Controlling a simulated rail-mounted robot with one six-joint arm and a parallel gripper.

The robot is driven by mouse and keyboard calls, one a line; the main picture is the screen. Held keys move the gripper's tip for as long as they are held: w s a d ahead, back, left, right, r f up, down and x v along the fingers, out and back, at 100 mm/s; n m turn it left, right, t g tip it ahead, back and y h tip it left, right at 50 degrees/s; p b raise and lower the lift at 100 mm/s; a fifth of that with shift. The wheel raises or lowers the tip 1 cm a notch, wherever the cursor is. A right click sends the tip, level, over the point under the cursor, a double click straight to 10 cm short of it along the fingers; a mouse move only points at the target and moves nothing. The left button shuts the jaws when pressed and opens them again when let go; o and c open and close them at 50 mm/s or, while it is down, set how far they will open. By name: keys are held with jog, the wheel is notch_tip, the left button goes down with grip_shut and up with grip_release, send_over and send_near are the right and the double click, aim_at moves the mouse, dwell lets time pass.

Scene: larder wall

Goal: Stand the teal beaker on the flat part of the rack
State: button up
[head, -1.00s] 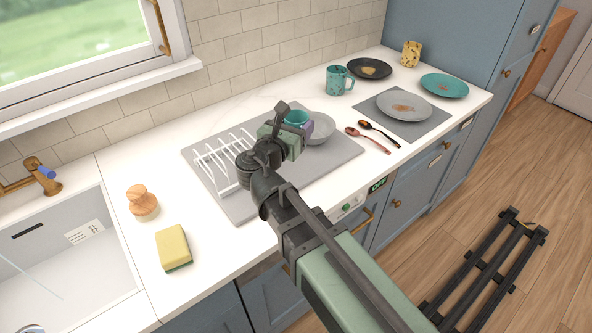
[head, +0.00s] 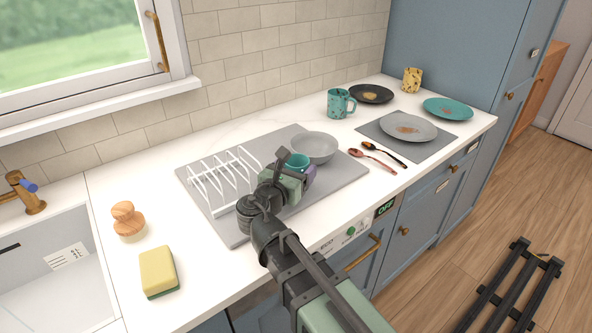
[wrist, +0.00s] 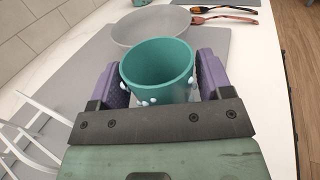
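The teal beaker (head: 297,161) is upright between the purple fingers of my gripper (wrist: 160,82), open end up. In the wrist view the beaker (wrist: 157,62) has pale blobs on its lower side, and a finger lies against each side. My gripper is shut on it, over the right part of the rack. The rack is a grey flat board (head: 338,178) with white wire prongs (head: 222,180) on its left part. The beaker's base is hidden, so I cannot tell whether it touches the board.
A grey bowl (head: 313,146) sits on the board just behind the beaker. A teal mug (head: 338,103), two spoons (head: 378,155) and a grey plate (head: 408,127) lie further right. A sponge (head: 158,271) and wooden brush (head: 128,219) stand left, by the sink. Bare board shows right of the beaker.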

jog(key=shift+o, duration=1.1)
jog(key=shift+r, duration=0.1)
jog(key=shift+r+p, duration=0.25)
jog(key=shift+p, duration=0.1)
jog(key=v, duration=1.2)
jog(key=shift+f, duration=0.2)
